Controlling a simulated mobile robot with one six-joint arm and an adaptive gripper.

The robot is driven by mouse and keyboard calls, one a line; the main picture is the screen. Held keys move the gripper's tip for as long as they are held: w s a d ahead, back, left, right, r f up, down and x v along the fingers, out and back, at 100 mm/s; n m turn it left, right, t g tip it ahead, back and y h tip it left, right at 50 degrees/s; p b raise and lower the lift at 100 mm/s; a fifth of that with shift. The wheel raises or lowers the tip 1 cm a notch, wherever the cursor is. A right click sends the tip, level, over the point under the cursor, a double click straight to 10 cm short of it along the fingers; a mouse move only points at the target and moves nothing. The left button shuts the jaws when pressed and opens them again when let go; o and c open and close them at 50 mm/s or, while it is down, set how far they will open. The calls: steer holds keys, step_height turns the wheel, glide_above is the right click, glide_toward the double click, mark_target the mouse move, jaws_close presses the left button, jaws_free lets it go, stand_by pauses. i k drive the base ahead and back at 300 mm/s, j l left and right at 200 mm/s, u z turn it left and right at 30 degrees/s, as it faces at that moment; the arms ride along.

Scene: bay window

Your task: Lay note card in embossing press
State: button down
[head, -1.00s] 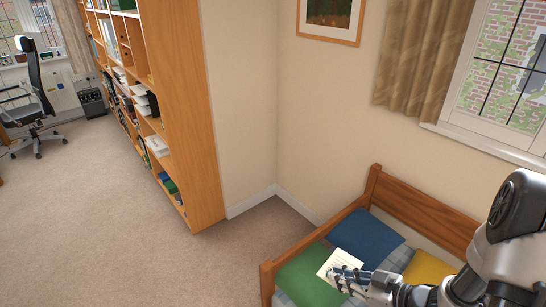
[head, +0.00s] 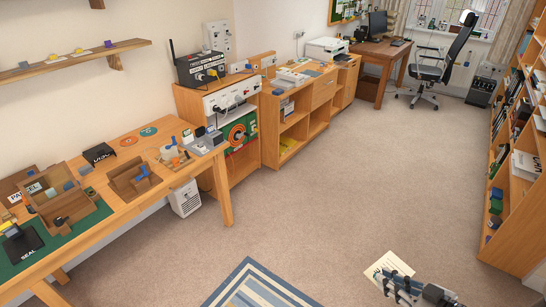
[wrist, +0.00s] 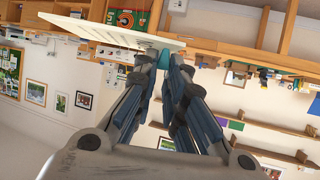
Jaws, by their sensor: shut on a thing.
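A cream note card (head: 388,266) with dark print is in my gripper (head: 392,280) at the bottom right of the head view, over the carpet. In the wrist view the card (wrist: 100,30) reaches out to the left from the fingertips (wrist: 164,54), which are shut on its edge beside a small teal piece. On the workbench at left, a small device with an orange part (head: 174,157) stands near the back. A black pad marked SEAL (head: 20,245) lies at the bench's near left. I cannot tell for certain which is the embossing press.
The wooden workbench (head: 140,195) holds cardboard boxes (head: 62,203) and a green mat (head: 72,237). Low cabinets run beyond it to a desk (head: 382,55) and office chair (head: 437,70). A bookcase (head: 520,170) stands at right, a striped rug (head: 255,288) in front. Carpet between is clear.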

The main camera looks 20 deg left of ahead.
mark_target(22, 244)
steer(key=j+u, duration=1)
steer(key=i+j+u, duration=0.1)
steer(key=j+u, duration=0.4)
steer(key=i+j+u, duration=0.2)
steer(key=j+u, duration=0.3)
steer(key=i+j, duration=0.3)
steer(key=j, duration=0.2)
steer(key=i+j+u, duration=0.15)
steer(key=i+j, duration=0.15)
steer(key=j, duration=0.25)
steer(key=i+j, duration=0.35)
steer(key=j, duration=0.15)
steer(key=i+j+u, duration=0.1)
steer(key=i+j, duration=0.25)
steer(key=j, duration=0.15)
